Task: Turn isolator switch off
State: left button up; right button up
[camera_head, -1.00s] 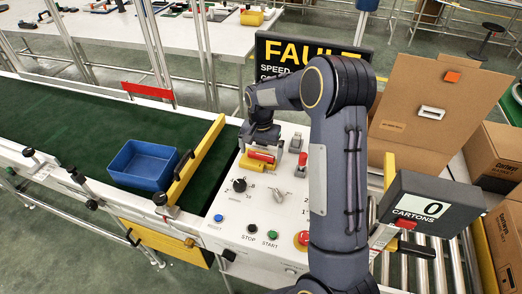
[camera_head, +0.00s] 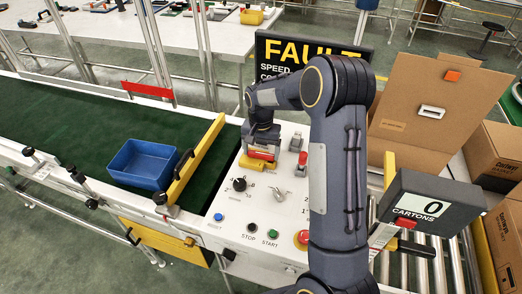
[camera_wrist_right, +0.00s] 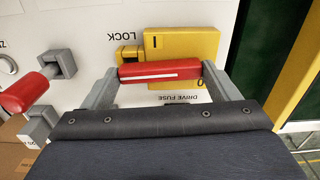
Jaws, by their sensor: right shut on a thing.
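The isolator switch is a yellow plate (camera_head: 252,164) with a red bar handle (camera_head: 262,155) on the white control panel (camera_head: 222,205). My left gripper is not in view.
The panel also has a black knob (camera_head: 239,184), a grey selector (camera_head: 281,195), a red mushroom button (camera_head: 302,237) and small push buttons. A FAULT display (camera_head: 290,52) stands behind. A blue bin (camera_head: 144,165) sits on the green conveyor by a yellow bar (camera_head: 196,160).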

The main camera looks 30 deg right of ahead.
jog(key=n, duration=0.3)
jog(key=shift+w+d+n, duration=0.2)
jog(key=shift+w+n, duration=0.1)
jog(key=shift+n, duration=0.1)
jog(key=n, duration=0.4)
jog(key=shift+w+d+n+b, duration=0.1)
jog(key=shift+w+n+b, duration=0.2)
jog(key=shift+w+b, duration=0.1)
jog(key=n, duration=0.4)
jog(key=shift+w+n, duration=0.3)
jog(key=shift+w, duration=0.1)
jog(key=shift+w+a+n, duration=0.15)
jog(key=shift+w+n, duration=0.05)
jog(key=shift+n, duration=0.85)
jog(key=shift+w+a+n, duration=0.1)
jog(key=shift+w+n, duration=0.05)
jog(key=shift+n, duration=0.9)
jog(key=o, duration=0.9)
jog(key=shift+r, duration=0.1)
